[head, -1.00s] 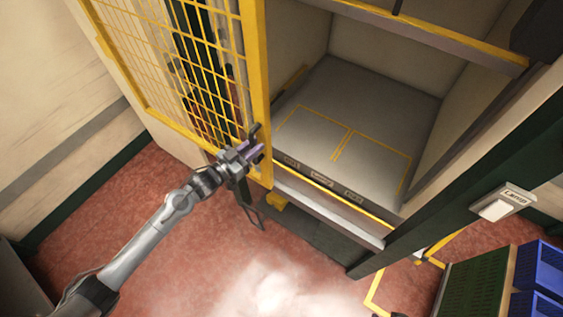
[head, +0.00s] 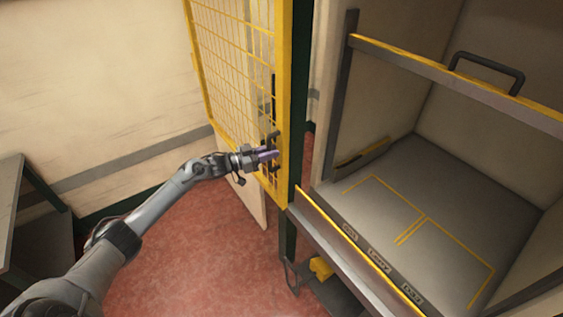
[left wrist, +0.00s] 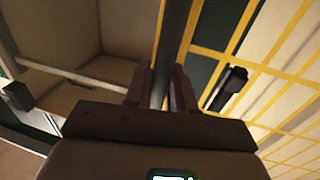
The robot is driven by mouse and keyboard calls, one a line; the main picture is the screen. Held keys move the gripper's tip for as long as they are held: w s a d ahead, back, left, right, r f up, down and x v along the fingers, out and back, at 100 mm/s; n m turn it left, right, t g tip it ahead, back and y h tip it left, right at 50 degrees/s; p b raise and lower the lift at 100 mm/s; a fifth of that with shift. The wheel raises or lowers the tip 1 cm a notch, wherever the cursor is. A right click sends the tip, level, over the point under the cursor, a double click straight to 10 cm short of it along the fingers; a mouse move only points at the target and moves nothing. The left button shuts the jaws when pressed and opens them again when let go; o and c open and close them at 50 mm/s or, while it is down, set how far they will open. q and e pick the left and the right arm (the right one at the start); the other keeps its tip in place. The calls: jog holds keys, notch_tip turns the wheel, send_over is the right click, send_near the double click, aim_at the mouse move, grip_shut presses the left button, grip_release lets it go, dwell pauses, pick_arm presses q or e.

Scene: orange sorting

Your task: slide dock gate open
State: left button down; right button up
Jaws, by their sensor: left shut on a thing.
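The dock gate (head: 284,70) is a yellow frame with yellow mesh, standing left of the dock opening in the head view. Its mesh also shows at the right of the left wrist view (left wrist: 207,51). My left gripper (head: 267,155), with purple fingertips, is at the gate's right edge. It is shut on the dark gate handle (left wrist: 173,40), which runs between its fingers in the left wrist view. The grey dock floor (head: 455,190), with yellow outlines, lies open to view on the right. My right gripper is not in view.
A yellow-topped bar (head: 440,69) with a black handle (head: 487,66) crosses above the dock floor. A dark green post (head: 299,100) stands beside the gate's edge. Red floor (head: 200,260) is clear below my left arm. A grey-topped table (head: 12,200) is at far left.

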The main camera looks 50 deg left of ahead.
pick_arm(q)
jog(key=shift+a, duration=0.1)
jog(key=c, duration=1.1)
grip_release()
jog(key=shift+w, duration=0.15)
jog(key=shift+s, duration=0.2)
jog(key=v, duration=1)
jog(key=shift+s+p, duration=0.2)
jog(key=shift+p, duration=0.15)
jog(key=shift+a, duration=0.15)
